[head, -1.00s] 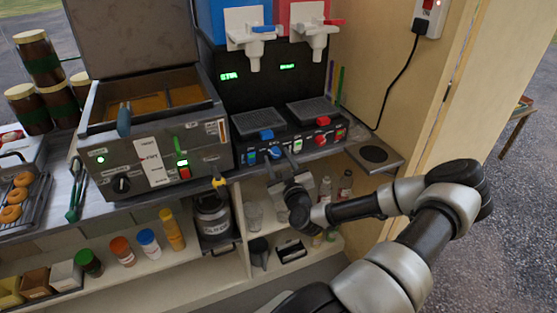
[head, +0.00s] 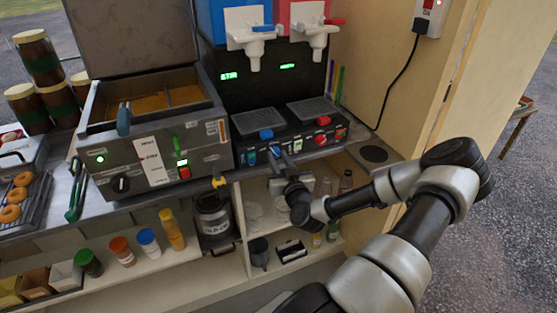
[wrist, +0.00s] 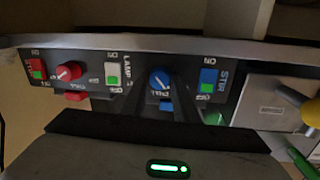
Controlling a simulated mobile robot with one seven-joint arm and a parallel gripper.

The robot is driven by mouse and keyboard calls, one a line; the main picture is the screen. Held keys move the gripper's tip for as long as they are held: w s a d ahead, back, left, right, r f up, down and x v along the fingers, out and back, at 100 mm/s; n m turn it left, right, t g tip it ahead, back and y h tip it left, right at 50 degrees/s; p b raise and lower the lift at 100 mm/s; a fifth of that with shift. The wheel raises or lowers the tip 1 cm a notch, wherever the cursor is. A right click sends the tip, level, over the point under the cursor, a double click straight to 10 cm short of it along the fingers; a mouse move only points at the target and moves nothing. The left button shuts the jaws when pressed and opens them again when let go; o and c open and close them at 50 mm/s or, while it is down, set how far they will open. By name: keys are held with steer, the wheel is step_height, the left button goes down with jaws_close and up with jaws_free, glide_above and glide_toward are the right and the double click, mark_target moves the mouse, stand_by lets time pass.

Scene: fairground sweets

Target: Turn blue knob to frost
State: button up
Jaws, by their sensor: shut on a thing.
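The blue knob (wrist: 159,79) is on the dark front panel of the slush machine (head: 300,136). It has a pale pointer line, which lies at a slant in the wrist view. A label beside it seems to read "CHILL"; I cannot make out a frost mark. My gripper (wrist: 163,88) is shut on the blue knob, with one dark finger on each side. In the head view my gripper (head: 282,158) reaches the panel from the front, and its fingers partly hide the knob.
A red knob (wrist: 68,72), a lamp switch (wrist: 112,73) and a stir switch (wrist: 208,80) sit along the same panel. The fryer (head: 155,140) with a green-handled lever stands close on the left. Shelves with jars and bottles lie below the counter.

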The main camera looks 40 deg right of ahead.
steer(key=m, duration=0.5)
steer(key=shift+r+y, duration=0.1)
steer(key=shift+y, duration=0.3)
steer(key=m+b, duration=0.1)
steer(key=m, duration=0.3)
steer(key=shift+d+y, duration=0.15)
steer(key=shift+y, duration=0.15)
steer(key=m, duration=0.5)
steer(key=shift+s+d+y+b, duration=0.1)
steer(key=shift+y+b, duration=0.2)
steer(key=shift+y, duration=0.1)
steer(key=m, duration=0.3)
steer(key=shift+m+y+b, duration=0.3)
steer(key=shift+y+b, duration=0.05)
steer(key=shift+y, duration=0.05)
steer(key=o, duration=1.1)
steer(key=shift+c, duration=0.2)
